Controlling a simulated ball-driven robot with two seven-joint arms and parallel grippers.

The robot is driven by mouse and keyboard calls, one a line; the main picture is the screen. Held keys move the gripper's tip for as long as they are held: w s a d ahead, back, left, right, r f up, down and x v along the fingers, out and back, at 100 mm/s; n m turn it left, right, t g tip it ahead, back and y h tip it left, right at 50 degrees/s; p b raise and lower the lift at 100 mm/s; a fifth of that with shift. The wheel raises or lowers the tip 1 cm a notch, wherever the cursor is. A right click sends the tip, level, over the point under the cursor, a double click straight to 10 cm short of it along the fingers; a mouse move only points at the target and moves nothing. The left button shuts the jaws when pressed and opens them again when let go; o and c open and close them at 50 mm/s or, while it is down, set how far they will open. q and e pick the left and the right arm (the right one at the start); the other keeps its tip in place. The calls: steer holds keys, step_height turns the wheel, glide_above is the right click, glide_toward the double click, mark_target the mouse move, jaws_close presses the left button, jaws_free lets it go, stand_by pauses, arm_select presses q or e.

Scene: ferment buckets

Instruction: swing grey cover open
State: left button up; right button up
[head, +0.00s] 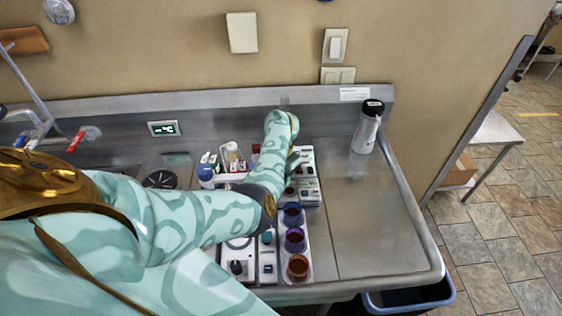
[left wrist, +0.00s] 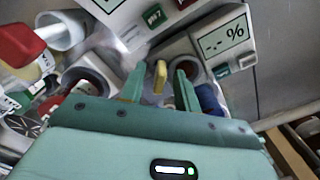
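My left arm reaches across the counter in the head view, and its gripper (head: 293,163) is by the instruments behind the row of cups. In the left wrist view the left gripper (left wrist: 158,88) is open, with a finger on each side of a small yellow tab (left wrist: 160,77). Gaps show between the tab and both fingers. I cannot single out the grey cover for certain; the arm and gripper hide part of this area. A grey round opening (left wrist: 197,72) shows just beyond the right finger. My right gripper is not in view.
Blue (head: 292,213), purple (head: 295,239) and orange-brown (head: 298,267) cups stand in a row. A percent display (left wrist: 222,38) and a red-capped item (left wrist: 20,45) are close to the gripper. A bottle (head: 367,128) stands at the back right. The steel counter (head: 375,225) is clear at right.

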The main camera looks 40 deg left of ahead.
arm_select(q)
step_height(320, 180, up, 16)
steer(key=p, duration=0.5)
steer(key=shift+r, duration=0.15)
